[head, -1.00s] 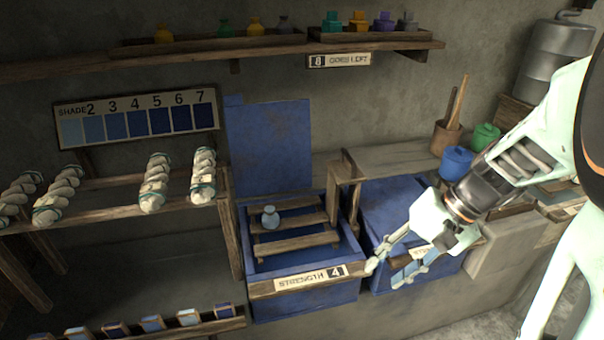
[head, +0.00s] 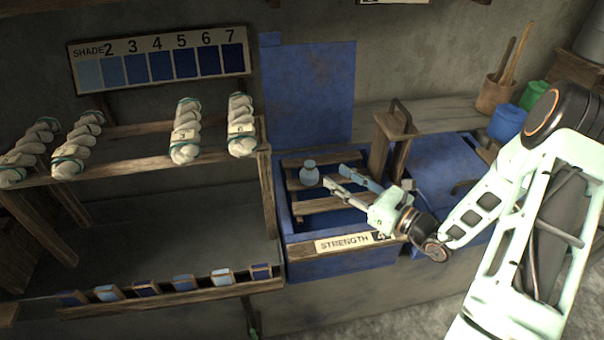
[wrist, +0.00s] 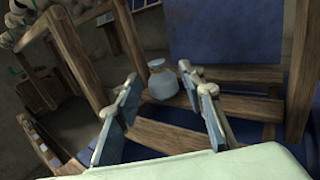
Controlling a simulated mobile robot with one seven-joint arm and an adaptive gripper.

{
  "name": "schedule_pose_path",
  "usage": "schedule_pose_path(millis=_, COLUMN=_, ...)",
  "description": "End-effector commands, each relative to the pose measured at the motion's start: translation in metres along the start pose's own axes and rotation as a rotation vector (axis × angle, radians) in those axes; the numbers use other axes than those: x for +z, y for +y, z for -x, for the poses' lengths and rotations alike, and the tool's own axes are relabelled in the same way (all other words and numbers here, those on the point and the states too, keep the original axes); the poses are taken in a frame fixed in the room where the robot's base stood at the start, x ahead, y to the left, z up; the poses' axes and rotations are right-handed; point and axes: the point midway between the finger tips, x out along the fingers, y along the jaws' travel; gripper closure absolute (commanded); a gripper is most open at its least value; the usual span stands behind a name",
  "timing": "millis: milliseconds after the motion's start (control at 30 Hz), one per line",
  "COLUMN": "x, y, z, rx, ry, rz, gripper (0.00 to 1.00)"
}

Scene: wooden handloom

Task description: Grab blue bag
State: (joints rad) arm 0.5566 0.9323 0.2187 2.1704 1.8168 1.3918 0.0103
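The blue bag (head: 309,173) is a small pale-blue pouch with a tied neck. It sits upright on the wooden slats (head: 325,205) inside the blue vat (head: 300,258). In the wrist view the bag (wrist: 163,83) stands ahead, between and beyond the fingertips. My gripper (head: 337,174) is open, reaching over the vat from the right. Its fingertips are close to the bag, but the bag appears to be beyond them. In the wrist view the open fingers of my gripper (wrist: 162,92) have nothing between them.
A wooden post frame (head: 392,135) rises at the vat's right, beside a second blue-lidded vat (head: 440,165). A shelf with rolled bundles (head: 185,130) is at left. A blue raised lid (head: 308,95) stands behind the vat. A strength label (head: 350,241) marks the front.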

Motion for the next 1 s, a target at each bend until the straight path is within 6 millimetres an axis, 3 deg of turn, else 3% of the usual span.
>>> schedule_pose_path(millis=200, x=-0.001, y=0.003, z=-0.036, rx=0.007, ry=0.001, rz=0.003, gripper=0.63)
schedule_pose_path(millis=433, x=-0.002, y=0.004, z=-0.054, rx=0.007, ry=0.002, rz=0.004, gripper=0.63)
schedule_pose_path(millis=700, x=-0.006, y=0.008, z=-0.092, rx=0.007, ry=0.002, rz=0.005, gripper=0.63)
schedule_pose_path(millis=1000, x=-0.006, y=0.007, z=-0.099, rx=0.004, ry=0.003, rz=0.005, gripper=0.63)
